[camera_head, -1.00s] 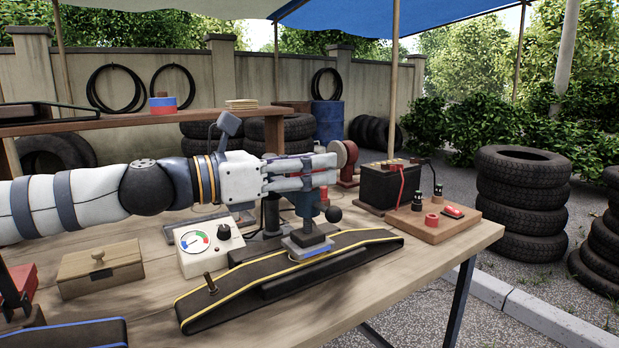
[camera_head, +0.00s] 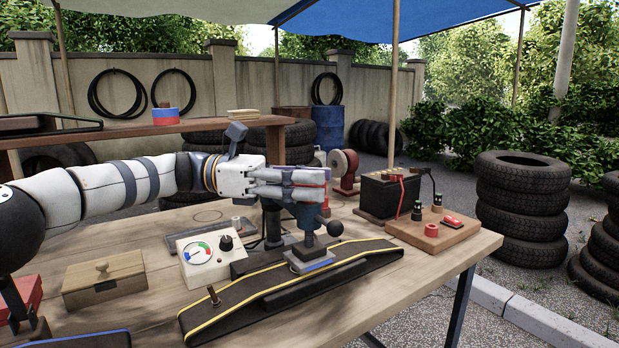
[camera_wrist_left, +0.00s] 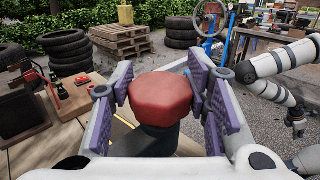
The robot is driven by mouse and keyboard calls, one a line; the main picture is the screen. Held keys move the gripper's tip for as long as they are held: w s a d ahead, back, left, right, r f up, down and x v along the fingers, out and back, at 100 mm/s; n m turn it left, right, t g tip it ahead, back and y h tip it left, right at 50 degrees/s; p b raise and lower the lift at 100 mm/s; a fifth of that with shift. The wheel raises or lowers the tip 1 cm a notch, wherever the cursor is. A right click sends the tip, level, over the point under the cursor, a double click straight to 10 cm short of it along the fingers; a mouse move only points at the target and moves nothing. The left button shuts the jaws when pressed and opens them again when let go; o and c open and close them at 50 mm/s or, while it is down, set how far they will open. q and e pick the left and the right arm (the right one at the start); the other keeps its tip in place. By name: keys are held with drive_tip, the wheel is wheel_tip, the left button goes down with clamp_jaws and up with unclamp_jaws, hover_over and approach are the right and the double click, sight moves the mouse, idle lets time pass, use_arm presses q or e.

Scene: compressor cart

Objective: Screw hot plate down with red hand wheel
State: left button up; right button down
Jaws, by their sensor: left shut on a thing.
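The red hand wheel (camera_wrist_left: 160,100) sits between the purple-padded fingers of my left gripper (camera_wrist_left: 160,88) in the left wrist view. In the head view the left gripper (camera_head: 326,180) is shut around it, and its fingers hide most of the wheel. Below it is the dark blue press body (camera_head: 309,217) with a black ball knob (camera_head: 336,229). Under the press, the grey hot plate (camera_head: 311,258) lies over the black rubber strip (camera_head: 240,303) with yellow edging; I cannot tell whether it touches. My right gripper (camera_wrist_left: 298,128) shows small at the right of the wrist view.
A white gauge box (camera_head: 205,256) stands left of the press. A wooden box (camera_head: 103,283) is farther left. A black battery (camera_head: 388,194) and a wooden board (camera_head: 432,236) with red and black parts stand right.

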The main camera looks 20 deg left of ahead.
use_arm(q)
drive_tip(key=shift+d+f+g, duration=0.1)
drive_tip(key=shift+f+g, duration=0.1)
drive_tip(key=shift+g, duration=0.1)
drive_tip(key=o, duration=1.2)
drive_tip(key=shift+r, duration=0.1)
drive_tip(key=a, duration=0.7)
drive_tip(key=shift+s+a, duration=0.25)
drive_tip(key=shift+s, duration=0.15)
